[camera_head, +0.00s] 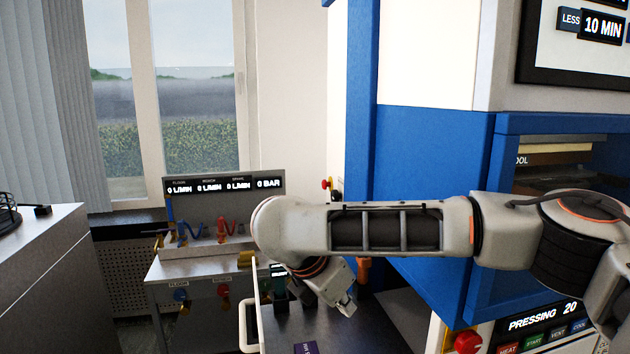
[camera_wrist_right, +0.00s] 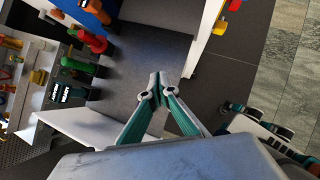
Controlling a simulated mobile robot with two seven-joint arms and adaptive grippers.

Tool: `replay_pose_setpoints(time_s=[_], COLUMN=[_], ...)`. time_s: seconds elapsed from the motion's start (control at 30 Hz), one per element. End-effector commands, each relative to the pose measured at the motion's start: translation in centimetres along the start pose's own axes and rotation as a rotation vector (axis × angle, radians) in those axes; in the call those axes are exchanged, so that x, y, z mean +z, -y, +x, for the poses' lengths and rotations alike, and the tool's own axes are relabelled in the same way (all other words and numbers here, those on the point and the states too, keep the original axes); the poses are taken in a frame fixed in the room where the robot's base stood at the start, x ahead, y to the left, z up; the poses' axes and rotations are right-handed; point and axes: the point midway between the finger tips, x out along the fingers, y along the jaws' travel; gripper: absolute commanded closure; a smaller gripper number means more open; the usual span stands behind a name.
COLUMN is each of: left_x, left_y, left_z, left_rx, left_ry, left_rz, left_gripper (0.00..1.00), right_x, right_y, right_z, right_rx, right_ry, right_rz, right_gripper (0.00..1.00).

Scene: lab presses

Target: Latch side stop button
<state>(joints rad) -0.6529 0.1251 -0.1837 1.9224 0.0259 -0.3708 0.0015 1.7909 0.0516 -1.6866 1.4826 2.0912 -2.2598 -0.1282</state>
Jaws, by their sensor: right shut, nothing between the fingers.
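A larger red mushroom button (camera_head: 467,342) sits on the press's front panel at the bottom. My right gripper (camera_head: 345,306) hangs below my right arm, pointing down, apart from both buttons. Its fingers (camera_wrist_right: 157,78) are shut and empty in the right wrist view. That view also shows red and yellow parts (camera_wrist_right: 230,8) at a white panel edge; I cannot tell which button they are. My left gripper is out of view.
A bench (camera_head: 190,270) with a gauge display (camera_head: 222,185), blue and red hoses and valves stands left of my arm. A white-sided drawer or cart (camera_head: 256,310) is beside the gripper.

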Motion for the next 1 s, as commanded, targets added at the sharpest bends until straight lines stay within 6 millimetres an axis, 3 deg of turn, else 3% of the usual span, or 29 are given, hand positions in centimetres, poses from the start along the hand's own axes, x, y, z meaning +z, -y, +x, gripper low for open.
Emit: replay_pose_setpoints(time_s=[0.03,0.1,0.2,0.3,1.0], left_x=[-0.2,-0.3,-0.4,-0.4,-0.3], left_y=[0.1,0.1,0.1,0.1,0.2], left_z=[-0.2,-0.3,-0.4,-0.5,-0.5], left_rx=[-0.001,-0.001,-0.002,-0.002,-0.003], left_ry=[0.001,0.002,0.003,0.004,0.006], left_rz=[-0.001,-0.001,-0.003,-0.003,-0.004], left_gripper=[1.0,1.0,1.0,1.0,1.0], right_x=[3.0,6.0,9.0,10.7,11.3], right_y=[0.2,0.8,1.5,2.0,2.2], right_z=[-1.5,-2.8,-4.4,-5.4,-5.7], right_rx=[-0.023,-0.057,-0.092,-0.113,-0.121], right_ry=[0.055,0.107,0.158,0.185,0.193], right_rz=[0.007,0.014,0.026,0.033,0.036], right_gripper=[1.0,1.0,1.0,1.0,1.0])
